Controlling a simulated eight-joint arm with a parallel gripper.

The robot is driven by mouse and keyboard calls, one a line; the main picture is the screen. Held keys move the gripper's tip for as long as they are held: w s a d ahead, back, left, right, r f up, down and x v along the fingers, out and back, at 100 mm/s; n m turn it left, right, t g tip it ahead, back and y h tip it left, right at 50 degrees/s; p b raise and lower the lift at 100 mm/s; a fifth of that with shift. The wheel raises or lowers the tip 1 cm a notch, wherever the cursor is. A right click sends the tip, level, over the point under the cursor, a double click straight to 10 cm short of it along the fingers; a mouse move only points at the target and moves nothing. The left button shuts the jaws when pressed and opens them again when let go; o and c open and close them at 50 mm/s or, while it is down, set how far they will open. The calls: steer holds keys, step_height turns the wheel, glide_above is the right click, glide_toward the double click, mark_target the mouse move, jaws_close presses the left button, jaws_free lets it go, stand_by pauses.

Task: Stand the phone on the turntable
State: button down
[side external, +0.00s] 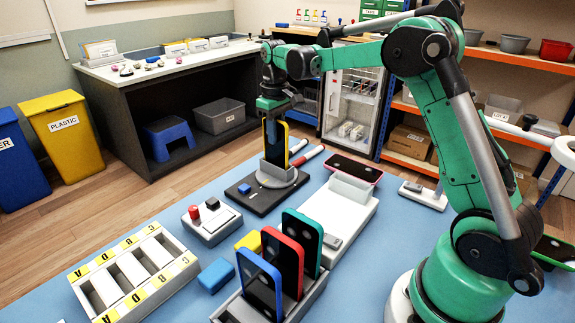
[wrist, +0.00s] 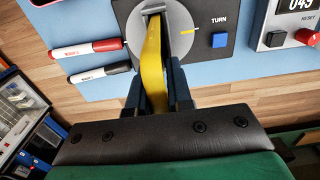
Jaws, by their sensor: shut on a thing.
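The phone, in a yellow case (side external: 286,146), is upright at the turntable. My gripper (side external: 274,112) is shut on it from above. In the wrist view the yellow case (wrist: 153,60) runs down between my two fingers (wrist: 157,92). The turntable is a grey disc (wrist: 184,22) on a black base (side external: 252,197) with a blue button (side external: 244,188). The phone's lower end is over the grey holder in the disc's middle; I cannot tell whether it is seated or touching.
A rack with blue, red and green phones (side external: 283,262) stands in front. A lettered tray (side external: 136,277) is at front left. A control box with a red button (side external: 212,222) and a white stand with a pink phone (side external: 354,168) flank the turntable. Two markers (wrist: 88,48) lie beside it.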

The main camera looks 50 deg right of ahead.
steer(key=shift+c, duration=2.1)
jaws_free()
steer(key=shift+r, duration=0.75)
steer(key=shift+r, duration=0.1)
steer(key=shift+r, duration=0.65)
steer(key=shift+r, duration=0.1)
steer(key=shift+r, duration=0.65)
